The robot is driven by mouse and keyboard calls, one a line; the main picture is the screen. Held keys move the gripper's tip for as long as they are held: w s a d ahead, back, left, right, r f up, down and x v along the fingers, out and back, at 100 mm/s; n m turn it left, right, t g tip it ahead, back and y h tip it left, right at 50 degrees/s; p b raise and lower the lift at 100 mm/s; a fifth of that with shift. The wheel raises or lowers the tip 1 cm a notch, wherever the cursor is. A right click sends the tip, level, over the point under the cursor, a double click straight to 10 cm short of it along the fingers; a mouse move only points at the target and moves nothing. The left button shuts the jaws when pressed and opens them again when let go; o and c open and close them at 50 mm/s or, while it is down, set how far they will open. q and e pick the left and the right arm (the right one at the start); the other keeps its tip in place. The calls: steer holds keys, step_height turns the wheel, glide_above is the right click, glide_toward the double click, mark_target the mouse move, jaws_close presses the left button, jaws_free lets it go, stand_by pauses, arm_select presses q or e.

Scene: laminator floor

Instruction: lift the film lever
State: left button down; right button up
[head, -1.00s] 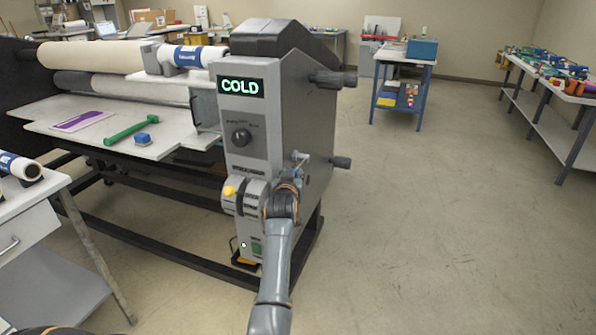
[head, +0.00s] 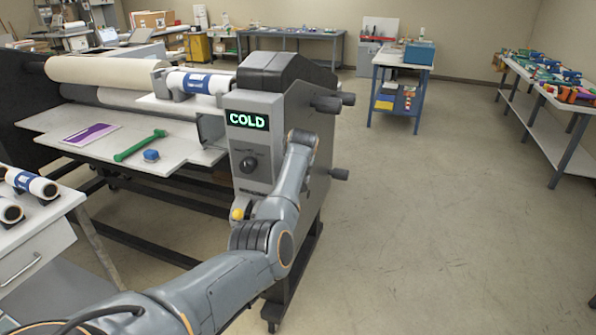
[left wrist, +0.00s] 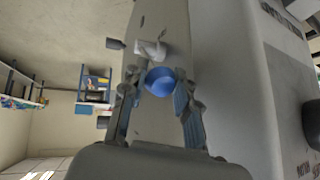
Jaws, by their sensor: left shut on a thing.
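The film lever shows in the left wrist view as a blue round knob (left wrist: 160,82) on a pale bracket (left wrist: 152,48), on the side panel of the laminator (head: 318,195). My left gripper (left wrist: 157,97) is shut on the lever's knob, with one finger on each side. In the head view my left arm reaches across the front of the laminator, and its wrist hides the lever and the fingers. The laminator's display (head: 247,120) reads COLD. My right gripper is in neither view.
Two dark knobs (head: 333,102) stick out from the laminator's side. Its feed table holds a green tool (head: 140,145), a blue-capped object (head: 151,155) and a purple sheet (head: 92,134). A table with film rolls (head: 35,184) stands at left.

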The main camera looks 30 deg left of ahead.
arm_select(q)
steer(key=shift+w+r+g, duration=0.1)
steer(key=shift+w+g, duration=0.05)
steer(key=shift+g, duration=0.25)
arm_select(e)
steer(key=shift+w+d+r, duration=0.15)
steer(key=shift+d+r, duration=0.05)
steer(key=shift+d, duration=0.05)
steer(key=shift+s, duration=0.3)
arm_select(q)
steer(key=c, duration=1.4)
jaws_free()
steer(key=shift+o, duration=0.6)
steer(key=shift+w+a, duration=0.15)
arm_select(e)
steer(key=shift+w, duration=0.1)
arm_select(q)
steer(key=shift+s+d+r, duration=0.25)
steer(key=shift+d+r, duration=0.05)
steer(key=shift+r, duration=0.25)
steer(key=v, duration=1)
steer(key=shift+s, duration=0.25)
